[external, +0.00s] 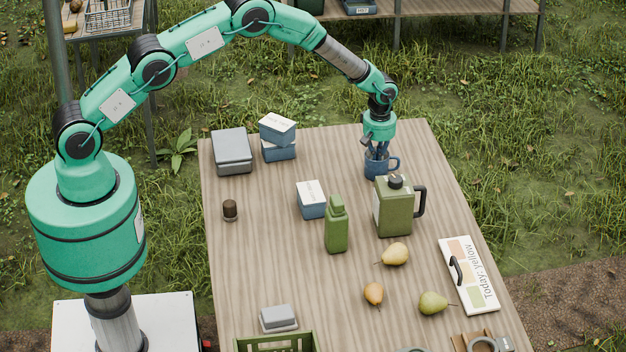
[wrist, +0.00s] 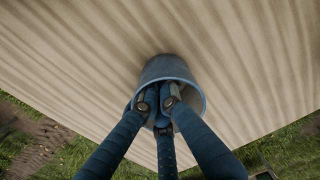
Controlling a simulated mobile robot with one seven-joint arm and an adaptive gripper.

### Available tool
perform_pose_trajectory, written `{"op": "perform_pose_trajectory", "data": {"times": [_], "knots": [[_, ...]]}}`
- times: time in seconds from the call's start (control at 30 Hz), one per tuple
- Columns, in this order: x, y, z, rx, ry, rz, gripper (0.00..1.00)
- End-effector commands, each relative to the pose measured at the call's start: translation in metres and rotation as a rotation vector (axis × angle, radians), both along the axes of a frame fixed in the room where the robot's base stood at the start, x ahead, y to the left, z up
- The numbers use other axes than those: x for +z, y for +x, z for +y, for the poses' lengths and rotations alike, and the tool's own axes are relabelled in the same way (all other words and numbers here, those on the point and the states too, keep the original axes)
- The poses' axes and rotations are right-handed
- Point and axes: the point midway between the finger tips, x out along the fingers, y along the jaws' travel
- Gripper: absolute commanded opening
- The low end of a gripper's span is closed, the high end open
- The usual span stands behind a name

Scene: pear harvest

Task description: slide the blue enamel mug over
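The blue enamel mug (external: 374,170) stands upright near the far right of the wooden table, its handle pointing right. In the wrist view the mug (wrist: 166,67) is seen from above. My gripper (external: 377,153) points straight down over the mug with its dark fingers reaching into the opening. In the wrist view the fingers of my gripper (wrist: 158,92) come close together inside the rim, shut, with no object visible between them. The fingertips are partly hidden in the mug's shadow. I cannot tell whether they touch its inner wall.
A green jug (external: 393,208) stands just in front of the mug. A green bottle (external: 336,228), blue box (external: 311,200), grey box (external: 232,150) and stacked blue boxes (external: 278,138) are leftward. Pears (external: 395,254) and a sign (external: 470,274) lie nearer. The far table edge is close behind.

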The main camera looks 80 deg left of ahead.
Motion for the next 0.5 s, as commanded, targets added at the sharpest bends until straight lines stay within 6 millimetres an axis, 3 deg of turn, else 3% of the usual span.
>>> {"op": "perform_pose_trajectory", "data": {"times": [0.1,0.2,0.5], "knots": [[0.0,0.0,-0.026,-0.003,0.0,-0.001,0.0],[0.0,0.0,-0.037,-0.001,0.0,-0.001,0.0],[0.0,0.0,-0.039,0.001,0.0,0.0,0.0]]}}
